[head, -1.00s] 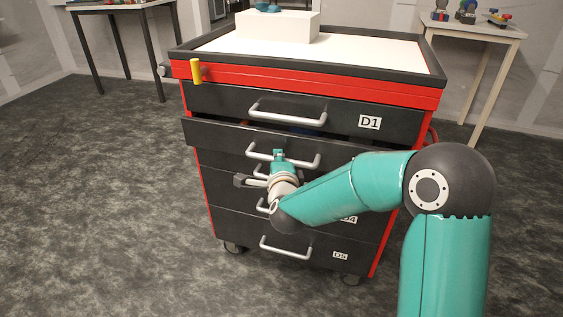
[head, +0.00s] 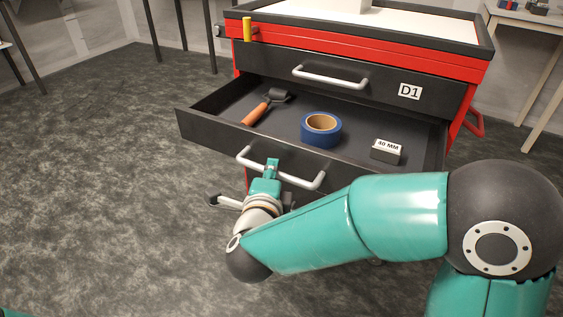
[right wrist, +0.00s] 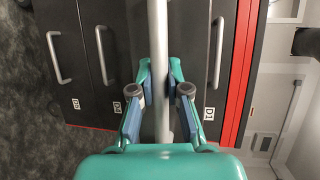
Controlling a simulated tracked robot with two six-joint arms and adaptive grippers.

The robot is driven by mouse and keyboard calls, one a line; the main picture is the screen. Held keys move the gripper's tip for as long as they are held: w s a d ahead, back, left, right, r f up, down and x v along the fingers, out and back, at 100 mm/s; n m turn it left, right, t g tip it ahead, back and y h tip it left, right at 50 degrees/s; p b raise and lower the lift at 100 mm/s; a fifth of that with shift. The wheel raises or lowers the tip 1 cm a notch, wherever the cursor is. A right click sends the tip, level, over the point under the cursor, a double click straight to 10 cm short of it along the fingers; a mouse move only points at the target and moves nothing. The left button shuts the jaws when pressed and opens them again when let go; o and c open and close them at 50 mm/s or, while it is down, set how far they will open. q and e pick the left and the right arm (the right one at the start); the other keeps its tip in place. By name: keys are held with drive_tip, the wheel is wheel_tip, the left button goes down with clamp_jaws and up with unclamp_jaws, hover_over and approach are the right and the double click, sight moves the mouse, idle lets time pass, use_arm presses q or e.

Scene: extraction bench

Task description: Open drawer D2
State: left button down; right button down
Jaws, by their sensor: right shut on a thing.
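The drawer below D1 (head: 208,123) is pulled well out of the red and black cabinet in the head view. Its own label is hidden; I take it as D2. My right gripper (head: 271,168) is shut on its silver handle (head: 311,183), left of the handle's middle. In the right wrist view the handle bar (right wrist: 160,40) runs between the two fingers of the gripper (right wrist: 161,92). Inside the drawer lie an orange-handled tool (head: 264,107), a roll of blue tape (head: 320,130) and a block marked 40 MM (head: 386,151). My left gripper is out of view.
Drawer D1 (head: 380,84) above is shut. The drawers lower down are also shut, seen in the right wrist view (right wrist: 75,30). A yellow part (head: 247,29) stands at the cabinet's top left. The dark floor (head: 110,200) to the left is clear.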

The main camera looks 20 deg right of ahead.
drive_tip(key=shift+s+a+f, duration=0.25)
drive_tip(key=shift+s+a, duration=0.1)
drive_tip(key=shift+s, duration=0.1)
drive_tip(key=c, duration=1.2)
unclamp_jaws()
drive_tip(key=shift+o, duration=0.3)
drive_tip(key=shift+r, duration=0.1)
drive_tip(key=v, duration=1.2)
